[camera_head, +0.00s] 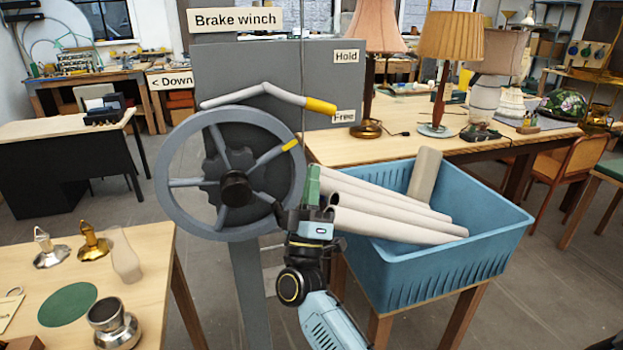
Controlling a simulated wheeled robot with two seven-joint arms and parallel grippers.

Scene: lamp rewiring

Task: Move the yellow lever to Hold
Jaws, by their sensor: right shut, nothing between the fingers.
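The brake winch's lever (265,92) is a bent grey bar in front of the grey panel (245,65). Its yellow end (320,106) points right and slightly down, just above and left of the Free label (343,117). The Hold label (346,57) is higher on the panel. My right gripper (308,205) is shut and empty at the lower right of the grey handwheel (168,155), below the lever and apart from it. A green upright piece (313,184) shows at the gripper; I cannot tell whether they touch. My left gripper is not in view.
A blue crate (440,260) with several pale tubes (390,222) stands close right of my right gripper. Lamps stand on the table (400,150) behind. A wooden table (150,270) with lamp parts is at lower left. A thin cable hangs in front of the panel.

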